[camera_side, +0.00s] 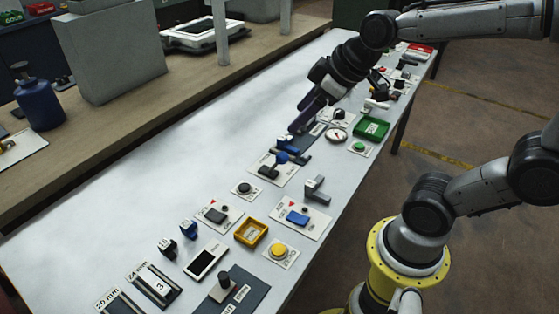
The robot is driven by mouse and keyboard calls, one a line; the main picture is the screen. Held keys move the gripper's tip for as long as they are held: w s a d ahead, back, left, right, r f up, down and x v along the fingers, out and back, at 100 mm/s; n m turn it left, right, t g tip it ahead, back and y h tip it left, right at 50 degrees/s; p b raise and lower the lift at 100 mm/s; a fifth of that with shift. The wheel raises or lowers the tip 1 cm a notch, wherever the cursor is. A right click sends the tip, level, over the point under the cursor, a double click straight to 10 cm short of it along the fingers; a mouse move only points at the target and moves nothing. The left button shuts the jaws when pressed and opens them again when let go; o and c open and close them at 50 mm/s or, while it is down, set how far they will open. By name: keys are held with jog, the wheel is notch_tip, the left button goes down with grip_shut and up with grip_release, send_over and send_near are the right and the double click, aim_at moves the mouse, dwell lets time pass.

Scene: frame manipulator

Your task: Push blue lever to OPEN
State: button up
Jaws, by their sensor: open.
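A blue lever (283,157) with a rounded knob stands on a white panel (258,165) near the middle of the table, with a dark block beside it. Any OPEN marking on the panel is too small to read, so I cannot tell the lever's setting. My gripper (299,128) points down just above and behind the lever in the side view. It is open with nothing visible in it. Its fingertips look close to a blue and dark part behind the knob. I cannot tell whether they touch.
The white table (150,160) holds several panels. In front of the lever are a grey bracket (317,190), a blue block (298,217), a black button (244,188) and a yellow tray (251,232). A green tray (371,128) and round gauge (336,135) are to the right. The table's left part is clear.

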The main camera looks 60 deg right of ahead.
jog(key=w+d+f, duration=0.4)
jog(key=w+f, duration=0.1)
jog(key=m+g, duration=0.1)
jog(key=g, duration=0.1)
send_near(279, 161)
jog(key=shift+h, duration=0.3)
jog(key=x, duration=0.8)
jog(key=d+x, duration=0.1)
jog(key=x, duration=0.3)
jog(key=shift+w, duration=0.15)
grip_shut()
